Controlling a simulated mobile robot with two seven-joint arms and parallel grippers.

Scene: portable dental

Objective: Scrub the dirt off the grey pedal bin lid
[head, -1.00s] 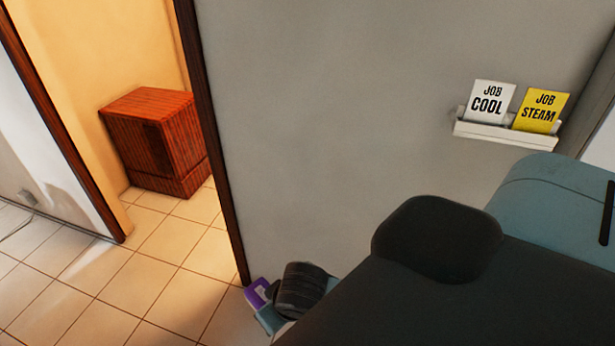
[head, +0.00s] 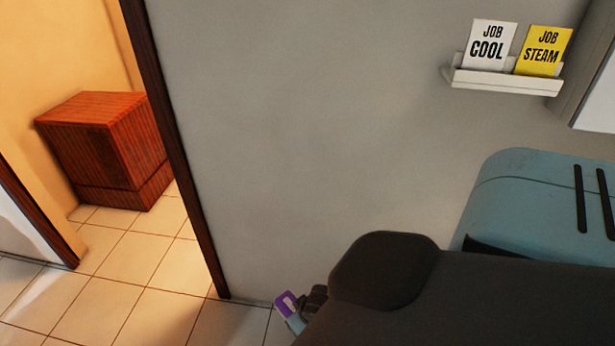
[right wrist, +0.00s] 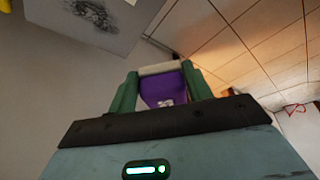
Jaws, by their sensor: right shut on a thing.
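My right gripper (right wrist: 165,92) shows in the right wrist view with its green fingers shut on a purple item (right wrist: 162,88) with a pale edge along its top. Whether this item is a sponge or a brush I cannot tell. In the head view the purple item (head: 286,302) peeks out low in the middle, beyond my dark arm, which hides most of the gripper. A light grey panel (right wrist: 120,25) with a dark smudge shows at the top left of the wrist view. I cannot tell if it is the bin lid. My left gripper is not in view.
A white wall holder (head: 505,80) carries a white "JOB COOL" card (head: 490,45) and a yellow "JOB STEAM" card (head: 543,51). A reddish wooden cabinet (head: 105,150) stands through the doorway at the left. The tiled floor (head: 130,265) there is clear. A dark door frame (head: 176,150) edges the grey wall.

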